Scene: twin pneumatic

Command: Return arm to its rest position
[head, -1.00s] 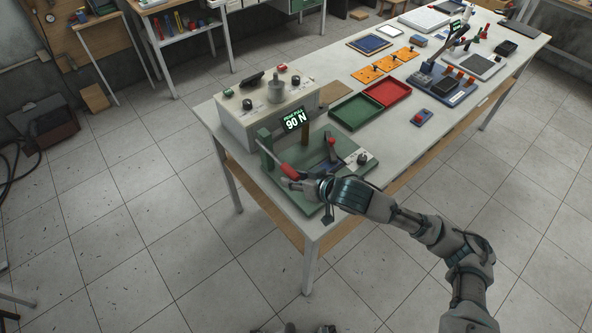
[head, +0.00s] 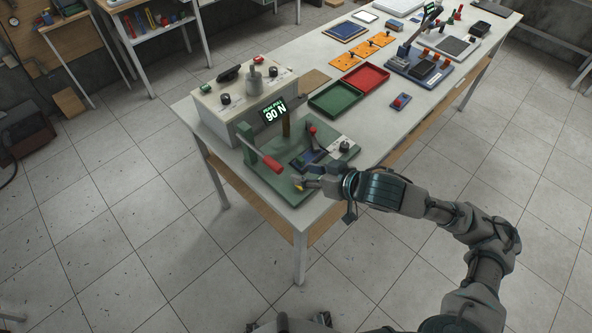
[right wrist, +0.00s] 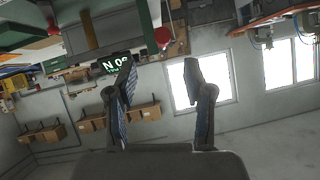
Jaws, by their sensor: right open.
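My right gripper (head: 299,183) is open and empty over the front edge of a green base plate (head: 292,192), just right of a lever with a red handle (head: 271,163). A small gap separates the gripper from the handle. In the right wrist view, the two spread fingers of my right gripper (right wrist: 160,76) have nothing between them. My right arm (head: 382,190) reaches in from the lower right. A display (head: 274,112) on the rig reads 90 N. My left gripper is not in view.
A beige control box (head: 222,108) with knobs stands behind the plate. Green (head: 336,98) and red (head: 366,78) trays, orange plates and other fixtures lie farther along the white table (head: 383,120). Open tiled floor lies in front of the table.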

